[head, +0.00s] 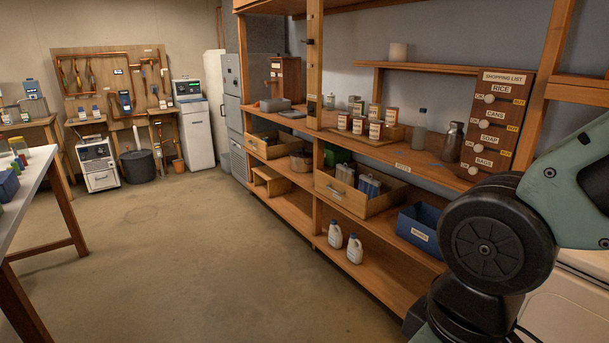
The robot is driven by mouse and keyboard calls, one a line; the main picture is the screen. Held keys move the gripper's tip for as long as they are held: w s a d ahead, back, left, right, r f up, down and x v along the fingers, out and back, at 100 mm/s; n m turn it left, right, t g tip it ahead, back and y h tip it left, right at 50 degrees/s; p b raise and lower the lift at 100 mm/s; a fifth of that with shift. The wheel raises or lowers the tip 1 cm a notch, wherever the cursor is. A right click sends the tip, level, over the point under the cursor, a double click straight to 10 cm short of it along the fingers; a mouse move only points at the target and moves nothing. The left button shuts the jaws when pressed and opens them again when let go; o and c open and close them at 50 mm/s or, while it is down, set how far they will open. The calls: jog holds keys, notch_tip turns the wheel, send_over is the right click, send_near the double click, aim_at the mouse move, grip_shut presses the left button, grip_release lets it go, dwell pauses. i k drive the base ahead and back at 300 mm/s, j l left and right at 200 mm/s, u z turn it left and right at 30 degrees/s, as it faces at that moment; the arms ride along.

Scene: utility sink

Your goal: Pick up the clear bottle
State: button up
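My arm fills the right edge of the view, to the right of and nearer than the bottle. My gripper is out of the picture, so its state is hidden.
Several labelled cans (375,131) stand left of the bottle, and a wooden shopping-list board (497,120) stands right. A small raised shelf (440,68) runs above. Below are an open wooden drawer (345,196), a blue bin (420,228) and white jugs (354,249). The floor left of the shelving is clear.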

aim_at(421, 124)
jog(key=i+u, duration=0.5)
jog(key=i, duration=0.8)
